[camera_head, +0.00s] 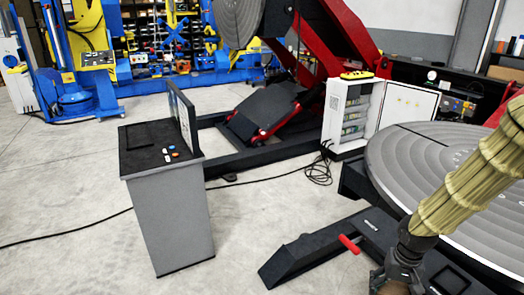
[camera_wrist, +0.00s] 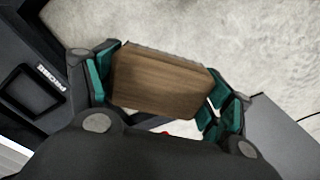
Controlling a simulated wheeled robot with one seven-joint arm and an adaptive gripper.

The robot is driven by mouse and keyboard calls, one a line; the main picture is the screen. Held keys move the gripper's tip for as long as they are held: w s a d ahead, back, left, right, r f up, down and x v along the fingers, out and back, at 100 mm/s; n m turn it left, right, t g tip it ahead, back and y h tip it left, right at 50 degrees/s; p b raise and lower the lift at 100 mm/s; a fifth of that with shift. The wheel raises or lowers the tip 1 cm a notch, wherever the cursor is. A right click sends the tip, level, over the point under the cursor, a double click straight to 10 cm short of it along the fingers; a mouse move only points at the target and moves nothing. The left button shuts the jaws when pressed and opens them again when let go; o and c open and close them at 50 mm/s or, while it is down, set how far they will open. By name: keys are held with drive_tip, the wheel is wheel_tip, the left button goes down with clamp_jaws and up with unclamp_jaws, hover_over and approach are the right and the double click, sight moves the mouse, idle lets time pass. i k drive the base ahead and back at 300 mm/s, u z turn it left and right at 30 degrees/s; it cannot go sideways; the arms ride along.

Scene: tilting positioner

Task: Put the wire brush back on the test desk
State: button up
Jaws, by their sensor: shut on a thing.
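The wire brush (camera_wrist: 160,82) shows in the wrist view as a brown wooden block with a dark, rough edge at its far side. My gripper (camera_wrist: 163,95) is shut on it, with green-padded fingers at its left and right ends. In the head view my gripper (camera_head: 400,272) is at the bottom right, partly cut off, and the brush is hard to make out there. The test desk (camera_head: 180,225), a grey pedestal with a black sloped top and an upright screen, stands left of centre, well to the left of my gripper. Its top has free room left of the buttons.
A large round grooved table (camera_head: 425,150) lies behind my arm at right. A dark floor beam (camera_head: 305,250) with a red handle (camera_head: 350,243) lies between desk and gripper. An open white cabinet (camera_head: 350,112) stands behind. A black cable (camera_head: 65,232) crosses the floor.

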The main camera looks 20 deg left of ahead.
sight(141, 159)
drive_tip(key=u, duration=0.6)
drive_tip(key=i, duration=0.3)
drive_tip(key=u, duration=1.15)
drive_tip(key=i, duration=0.85)
drive_tip(key=u, duration=0.6)
drive_tip(key=i, duration=1.45)
drive_tip(key=z, duration=0.65)
drive_tip(key=i, duration=0.4)
drive_tip(key=z, duration=0.2)
